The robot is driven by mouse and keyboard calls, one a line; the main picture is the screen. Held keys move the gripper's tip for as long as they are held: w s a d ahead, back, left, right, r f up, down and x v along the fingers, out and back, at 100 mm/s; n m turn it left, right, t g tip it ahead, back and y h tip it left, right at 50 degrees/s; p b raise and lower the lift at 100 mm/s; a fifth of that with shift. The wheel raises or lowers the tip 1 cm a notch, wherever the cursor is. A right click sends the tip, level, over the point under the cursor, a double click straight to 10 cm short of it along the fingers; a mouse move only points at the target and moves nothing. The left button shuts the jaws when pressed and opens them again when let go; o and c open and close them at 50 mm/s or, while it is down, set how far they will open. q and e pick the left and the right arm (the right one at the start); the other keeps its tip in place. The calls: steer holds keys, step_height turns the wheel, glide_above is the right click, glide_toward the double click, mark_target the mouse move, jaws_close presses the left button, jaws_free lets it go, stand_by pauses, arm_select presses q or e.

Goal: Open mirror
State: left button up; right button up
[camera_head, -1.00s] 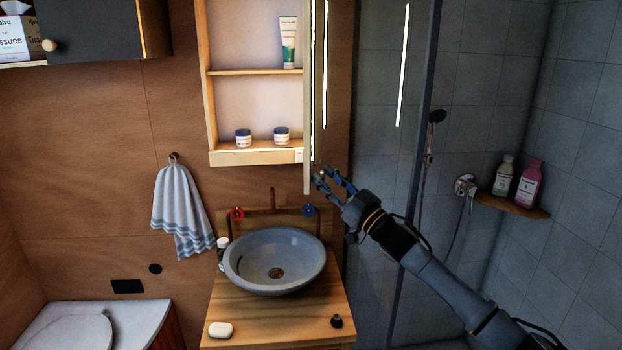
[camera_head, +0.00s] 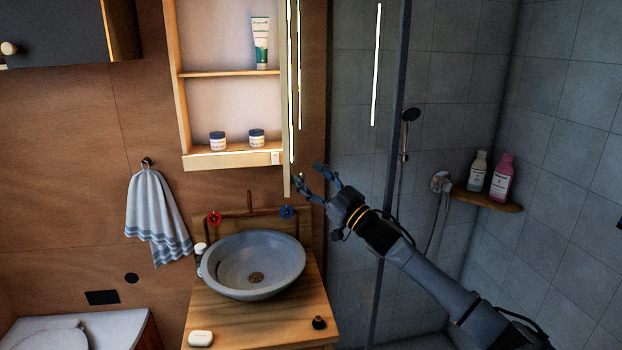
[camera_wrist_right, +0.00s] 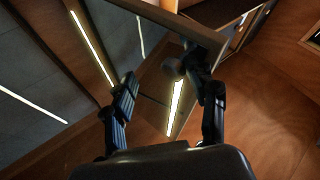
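The mirror door (camera_head: 286,110) is on the right side of the wall cabinet (camera_head: 190,162). It stands swung out, nearly edge-on in the head view, and the shelves are exposed. Its lower edge and reflective face also show in the wrist view (camera_wrist_right: 180,22). My right gripper (camera_head: 308,175) is just right of the door's lower corner, with its fingers spread. In the wrist view the fingers (camera_wrist_right: 160,90) are apart below the door's edge. A small round dark piece (camera_wrist_right: 173,68) shows beside one finger. Contact with the door cannot be told. My left gripper is not in view.
A tube (camera_head: 260,42) and two small jars (camera_head: 218,141) stand in the cabinet. Below are a grey basin (camera_head: 253,265) and wooden counter (camera_head: 255,320). A towel (camera_head: 155,215) hangs left. The glass shower edge (camera_head: 388,150) and shelf with bottles (camera_head: 487,199) are right.

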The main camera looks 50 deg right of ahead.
steer(key=shift+s+d+f, duration=0.1)
steer(key=shift+f, duration=0.15)
steer(key=v, duration=1.1)
steer(key=shift+s, duration=0.45)
